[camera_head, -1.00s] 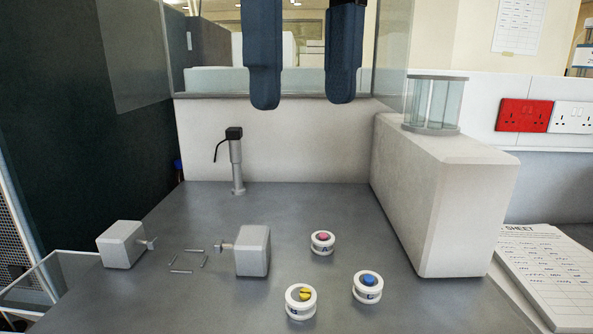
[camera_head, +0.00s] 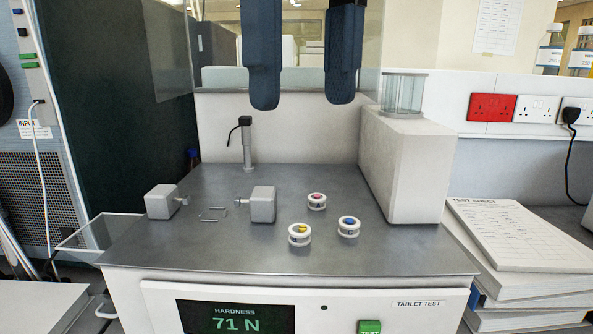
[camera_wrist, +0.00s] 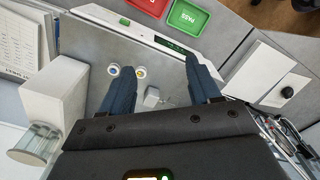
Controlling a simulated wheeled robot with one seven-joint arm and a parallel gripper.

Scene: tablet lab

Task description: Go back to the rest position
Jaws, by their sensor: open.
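My gripper (camera_head: 302,100) hangs at the top of the head view, its two dark blue fingers pointing down and wide apart. It is open with nothing between the fingers. It is in front of the tablet tester (camera_head: 215,262) and above its grey top in the picture. In the wrist view, my gripper (camera_wrist: 160,85) also shows open and empty. Three white pots stand on the tester top: one with a pink tablet (camera_head: 317,201), one with yellow pieces (camera_head: 300,235) and one with a blue tablet (camera_head: 348,227). Two grey jaw blocks (camera_head: 161,202) (camera_head: 263,204) stand apart to their left.
A pale housing with a glass cylinder (camera_head: 403,93) rises at the right. The front display (camera_head: 236,318) reads "HARDNESS 71 N". Stacked folders with a test sheet (camera_head: 520,232) lie at right. Red (camera_wrist: 148,6) and green PASS (camera_wrist: 188,18) trays show in the wrist view.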

